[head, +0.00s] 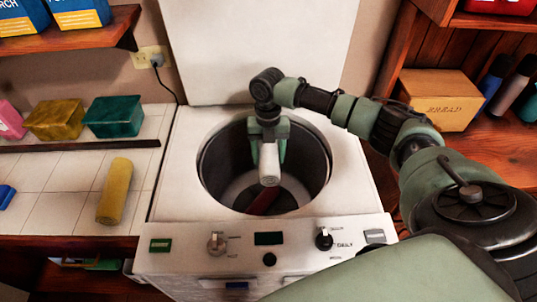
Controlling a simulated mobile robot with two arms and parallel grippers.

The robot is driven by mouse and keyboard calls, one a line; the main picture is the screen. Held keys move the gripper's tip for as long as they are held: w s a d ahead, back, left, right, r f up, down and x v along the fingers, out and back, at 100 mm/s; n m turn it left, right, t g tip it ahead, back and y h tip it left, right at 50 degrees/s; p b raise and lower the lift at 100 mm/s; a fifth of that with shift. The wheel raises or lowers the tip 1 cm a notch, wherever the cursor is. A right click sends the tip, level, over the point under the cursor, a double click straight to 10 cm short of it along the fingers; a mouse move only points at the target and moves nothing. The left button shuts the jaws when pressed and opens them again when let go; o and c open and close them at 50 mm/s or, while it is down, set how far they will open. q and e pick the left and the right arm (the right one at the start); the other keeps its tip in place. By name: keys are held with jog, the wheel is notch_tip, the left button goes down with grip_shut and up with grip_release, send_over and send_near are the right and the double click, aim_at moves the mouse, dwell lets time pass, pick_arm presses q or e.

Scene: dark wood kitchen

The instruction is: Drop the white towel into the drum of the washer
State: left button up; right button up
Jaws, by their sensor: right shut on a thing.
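The white washer (180,190) stands in the middle with its lid raised against the wall behind. Its round drum (305,150) is open at the top and dark grey inside. My right gripper (269,160) points down over the drum opening and is shut on the white towel (269,165), which looks like a small roll. The towel's lower end shows against the drum's inside; how deep it hangs is hard to tell. Something dark red (262,201) lies at the drum's bottom, partly hidden by the towel. My left gripper is not in view.
The washer's front panel (280,250) has knobs and buttons. A tiled counter (70,180) at left holds a yellow cylinder (114,190) and yellow and green blocks (114,117). A bread box (440,98) and bottles stand on the right shelf.

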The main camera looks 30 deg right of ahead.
aim_at(269, 149)
jog(key=o, duration=1.6)
jog(key=shift+r, duration=0.1)
jog(key=r, duration=0.5)
jog(key=r+b, duration=0.1)
jog(key=r, duration=0.1)
jog(key=shift+w+d+r, duration=0.25)
jog(key=shift+w+r, duration=0.1)
jog(key=shift+w, duration=0.05)
jog(key=shift+r, duration=0.1)
